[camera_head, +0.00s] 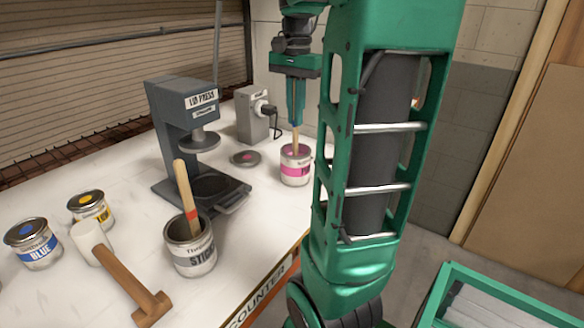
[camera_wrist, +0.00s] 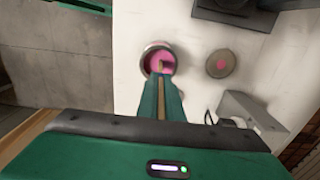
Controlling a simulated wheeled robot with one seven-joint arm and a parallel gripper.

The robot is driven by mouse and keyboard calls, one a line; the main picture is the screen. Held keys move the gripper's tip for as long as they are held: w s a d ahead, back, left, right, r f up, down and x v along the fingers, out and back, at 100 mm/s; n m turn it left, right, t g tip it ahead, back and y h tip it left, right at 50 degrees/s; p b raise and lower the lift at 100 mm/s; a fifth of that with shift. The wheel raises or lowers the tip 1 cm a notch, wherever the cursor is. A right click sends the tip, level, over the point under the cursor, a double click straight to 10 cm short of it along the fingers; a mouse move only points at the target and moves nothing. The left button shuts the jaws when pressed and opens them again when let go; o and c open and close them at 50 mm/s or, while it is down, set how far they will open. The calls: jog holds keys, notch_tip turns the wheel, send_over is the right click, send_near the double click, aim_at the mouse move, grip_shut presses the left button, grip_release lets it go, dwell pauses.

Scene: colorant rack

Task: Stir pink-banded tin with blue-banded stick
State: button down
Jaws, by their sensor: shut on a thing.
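The pink-banded tin (camera_head: 295,172) stands open on the white counter, right of the lid press; its pink paint (camera_wrist: 160,62) shows in the wrist view. My gripper (camera_head: 296,118) is above the tin, shut on a wooden stick (camera_head: 295,140). The stick's lower end reaches into the tin's mouth and the paint. The fingers cover its upper part, and I cannot make out a blue band clearly. A lid with a pink spot (camera_head: 247,158) lies on the counter beside the tin and shows in the wrist view (camera_wrist: 221,64).
A grey lid press (camera_head: 178,130) stands left of the tin. A sticks can (camera_head: 190,250) holds a red-banded stick (camera_head: 187,200). A mallet (camera_head: 122,270), a blue tin (camera_head: 34,245) and a yellow tin (camera_head: 91,210) are at left. A grey device (camera_head: 255,118) stands behind.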

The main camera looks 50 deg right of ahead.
jog(key=shift+r, duration=2.45)
jog(key=shift+r, duration=2.55)
